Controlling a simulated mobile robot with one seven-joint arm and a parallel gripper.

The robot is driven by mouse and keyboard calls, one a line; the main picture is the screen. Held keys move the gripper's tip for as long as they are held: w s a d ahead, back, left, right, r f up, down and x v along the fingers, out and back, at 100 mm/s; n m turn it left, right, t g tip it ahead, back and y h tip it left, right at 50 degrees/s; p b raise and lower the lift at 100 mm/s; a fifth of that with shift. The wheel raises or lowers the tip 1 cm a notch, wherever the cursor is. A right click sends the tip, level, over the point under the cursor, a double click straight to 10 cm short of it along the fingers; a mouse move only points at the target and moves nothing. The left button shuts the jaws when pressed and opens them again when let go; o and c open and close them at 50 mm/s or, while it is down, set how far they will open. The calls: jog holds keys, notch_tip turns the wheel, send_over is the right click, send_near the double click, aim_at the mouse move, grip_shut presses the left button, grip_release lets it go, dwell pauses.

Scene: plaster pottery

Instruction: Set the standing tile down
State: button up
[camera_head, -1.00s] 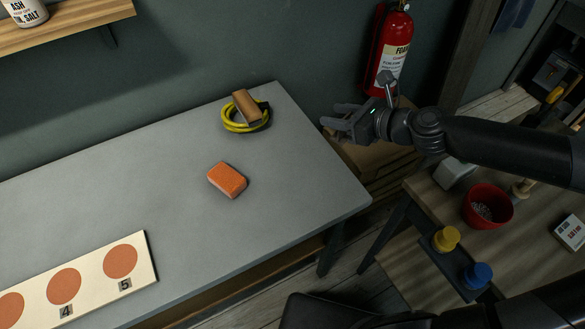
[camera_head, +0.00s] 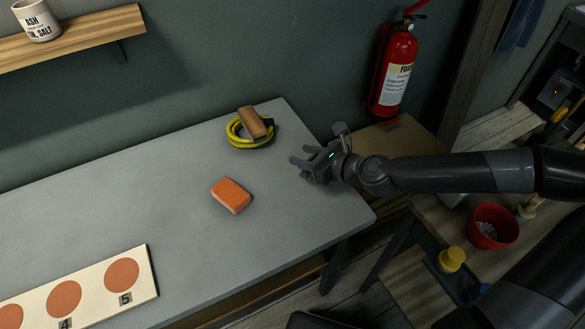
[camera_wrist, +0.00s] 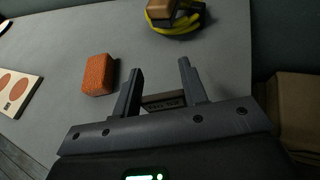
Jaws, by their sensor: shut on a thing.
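My gripper (camera_head: 303,167) is over the right end of the grey table, right of the orange block. In the wrist view my gripper (camera_wrist: 160,85) has its two fingers apart, shut on a narrow dark tile (camera_wrist: 164,101) with faint pale lettering. Only a thin strip of this tile shows between the fingers; the rest is hidden, and it cannot be made out in the head view. An orange rough-faced block (camera_head: 231,195) lies on the table, apart from the gripper; it also shows left of the fingers in the wrist view (camera_wrist: 98,74).
The grey table (camera_head: 180,170) is clear around the orange block. A yellow coil (camera_head: 237,133) with a brown wooden block (camera_head: 252,122) lies near the back wall. A cream board (camera_head: 90,292) with orange discs is at front left. A fire extinguisher (camera_head: 393,75) hangs behind.

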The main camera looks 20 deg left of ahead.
jog(key=shift+s+a+f, duration=0.1)
jog(key=shift+a+f, duration=0.5)
jog(key=shift+f, duration=0.4)
jog(key=shift+w+a+f, duration=0.1)
jog(key=shift+a+f, duration=0.45)
jog(key=shift+f, duration=0.5)
jog(key=shift+s+a+f, duration=0.1)
jog(key=shift+a+f, duration=0.5)
jog(key=shift+f, duration=0.4)
jog(key=o, duration=1)
jog(key=shift+f, duration=0.1)
jog(key=shift+c, duration=0.2)
jog(key=shift+v, duration=3.85)
